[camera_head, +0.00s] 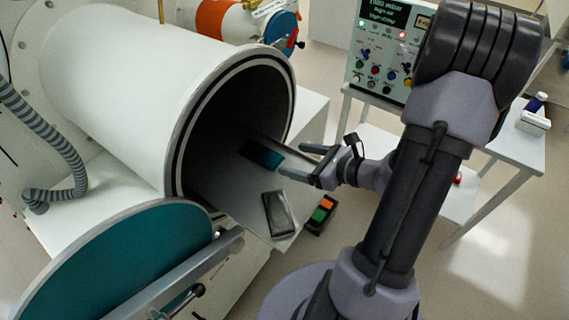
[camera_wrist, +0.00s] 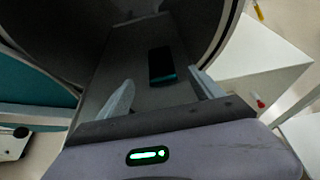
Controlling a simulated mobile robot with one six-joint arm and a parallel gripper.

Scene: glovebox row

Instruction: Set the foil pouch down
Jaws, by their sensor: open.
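A grey, shiny flat piece that looks like the foil pouch (camera_head: 278,213) lies on the outer end of the sliding tray (camera_head: 232,190), near its front edge. I cannot make it out in the wrist view. My gripper (camera_head: 291,160) is open and empty at the tray's right side, its fingers pointing into the chamber. The fingers also show apart in the wrist view (camera_wrist: 163,92). A dark teal flat piece (camera_head: 262,153) lies deeper on the tray, just beyond the fingertips. It seems to be the dark piece with a teal edge in the wrist view (camera_wrist: 162,66).
The round white chamber (camera_head: 130,85) stands open around the tray. Its teal door (camera_head: 120,262) is swung out at the lower left. A box with green and orange buttons (camera_head: 321,214) is beside the tray. A control panel (camera_head: 385,50) stands behind my arm.

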